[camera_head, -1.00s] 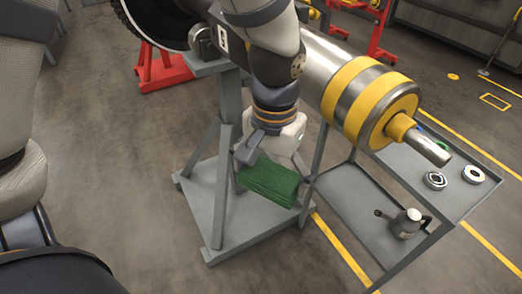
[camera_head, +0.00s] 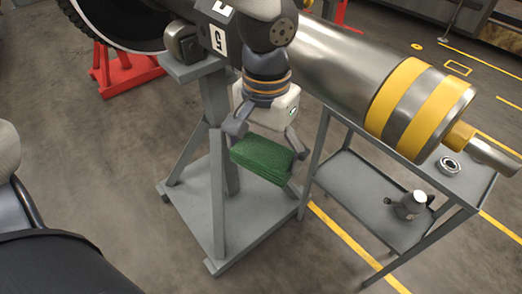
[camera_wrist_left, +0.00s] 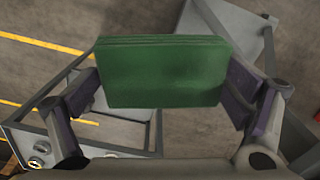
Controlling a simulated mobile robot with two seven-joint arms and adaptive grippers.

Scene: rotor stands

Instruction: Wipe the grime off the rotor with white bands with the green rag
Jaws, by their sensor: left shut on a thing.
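My left gripper (camera_head: 263,153) is shut on the green rag (camera_head: 261,160), a folded block, and holds it in the air in front of the rotor and over the stand's base. In the left wrist view the rag (camera_wrist_left: 165,72) sits between the two fingers. A steel rotor (camera_head: 345,68) with yellow bands (camera_head: 420,105) lies on a grey stand (camera_head: 218,165) and runs to the right. No white bands and no clear grime show on the visible part. The rag is apart from the rotor. My right gripper is not in view.
A grey two-shelf cart (camera_head: 352,195) stands under the rotor's right end, with a bearing ring (camera_head: 449,166) on top and an oil can (camera_head: 410,205) below. A red stand (camera_head: 125,72) is at the back left. Floor on the left is clear.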

